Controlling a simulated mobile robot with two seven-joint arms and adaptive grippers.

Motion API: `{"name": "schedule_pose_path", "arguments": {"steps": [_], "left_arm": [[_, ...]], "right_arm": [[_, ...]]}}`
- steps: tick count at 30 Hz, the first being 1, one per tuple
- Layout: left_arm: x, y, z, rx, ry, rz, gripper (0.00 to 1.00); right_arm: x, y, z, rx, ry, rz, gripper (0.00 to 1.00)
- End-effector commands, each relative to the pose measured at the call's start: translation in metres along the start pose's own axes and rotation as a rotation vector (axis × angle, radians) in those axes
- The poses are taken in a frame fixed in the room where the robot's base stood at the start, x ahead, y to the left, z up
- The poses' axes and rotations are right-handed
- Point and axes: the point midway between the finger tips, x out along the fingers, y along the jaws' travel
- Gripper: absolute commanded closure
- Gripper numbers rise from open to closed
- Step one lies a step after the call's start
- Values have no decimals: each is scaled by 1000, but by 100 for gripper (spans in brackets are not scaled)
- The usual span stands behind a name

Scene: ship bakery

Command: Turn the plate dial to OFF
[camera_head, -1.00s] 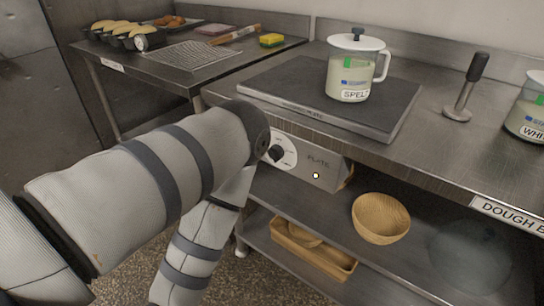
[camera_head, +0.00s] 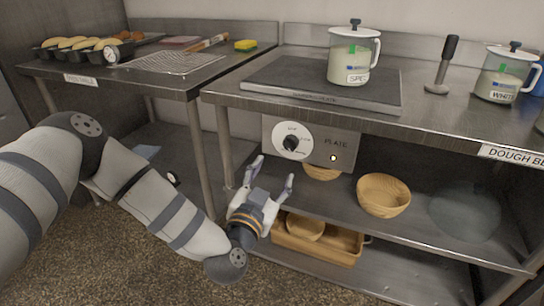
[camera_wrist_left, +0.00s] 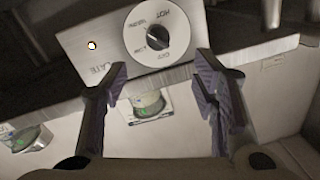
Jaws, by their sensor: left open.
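The plate dial (camera_head: 291,142) is a white disc with a black knob on a grey panel marked PLATE, under the front edge of the steel counter. In the left wrist view the dial (camera_wrist_left: 157,36) appears upside down with small lettering, including HOT; the knob's exact setting is hard to read. A small lamp (camera_head: 333,158) is lit on the panel, and it also shows in the left wrist view (camera_wrist_left: 92,45). My left gripper (camera_head: 271,172) is open and empty, below and in front of the dial, its fingers spread and pointing up toward it. My right gripper is out of view.
The dark plate (camera_head: 330,85) on the counter bears a lidded jar (camera_head: 353,55). A black-handled tool (camera_head: 442,66) and another jar (camera_head: 505,75) stand to the right. Wooden bowls (camera_head: 383,196) and a wooden tray (camera_head: 318,246) sit on lower shelves. A side table (camera_head: 150,75) stands left.

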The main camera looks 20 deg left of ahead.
Motion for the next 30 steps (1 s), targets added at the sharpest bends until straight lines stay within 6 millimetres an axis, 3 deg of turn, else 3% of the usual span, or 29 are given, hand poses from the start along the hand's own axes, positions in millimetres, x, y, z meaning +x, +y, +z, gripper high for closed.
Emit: {"name": "schedule_pose_path", "arguments": {"steps": [15, 19, 26, 27, 30], "left_arm": [[106, 0, 2, 3, -1, -2, 46], [118, 0, 0, 3, 1, -1, 46], [120, 0, -1, 2, 1, 0, 46], [120, 0, -1, 2, 1, 0, 48], [120, 0, -1, 2, 1, 0, 71]], "right_arm": [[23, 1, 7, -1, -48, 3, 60], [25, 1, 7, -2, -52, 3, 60], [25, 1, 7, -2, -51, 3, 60], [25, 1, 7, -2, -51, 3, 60], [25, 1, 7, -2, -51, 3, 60]]}}
